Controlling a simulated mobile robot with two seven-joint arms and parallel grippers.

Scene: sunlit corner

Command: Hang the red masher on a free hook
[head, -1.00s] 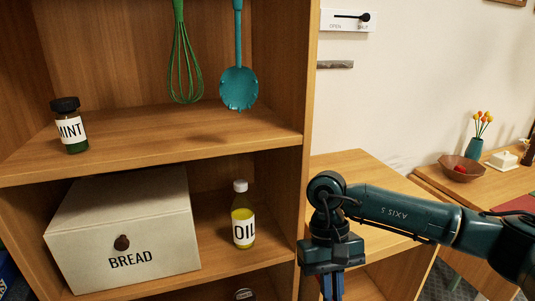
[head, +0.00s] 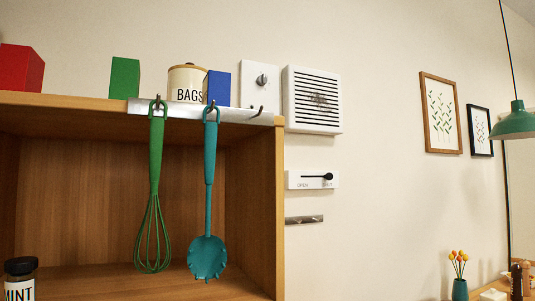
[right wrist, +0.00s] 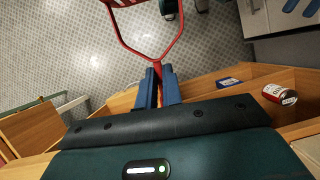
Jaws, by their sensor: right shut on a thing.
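A metal hook rail (head: 234,115) runs along the top front edge of the wooden cabinet in the head view. A green whisk (head: 156,150) and a teal slotted spoon (head: 208,255) hang from two of its hooks. The hook at the right end (head: 259,111) is bare. In the right wrist view my right gripper (right wrist: 159,76) is shut on the red masher (right wrist: 181,38), with its blue fingers around the handle. The masher's wire frame points away from the fingers, and its head is cut off by the top edge. My left gripper is not in view.
On the cabinet top stand a red block (head: 20,68), a green block (head: 125,77), a BAGS canister (head: 183,82) and a blue block (head: 217,87). A MINT jar (head: 20,279) stands on the shelf. A vent (head: 313,100) and a sliding switch (head: 312,180) are on the wall right of the cabinet.

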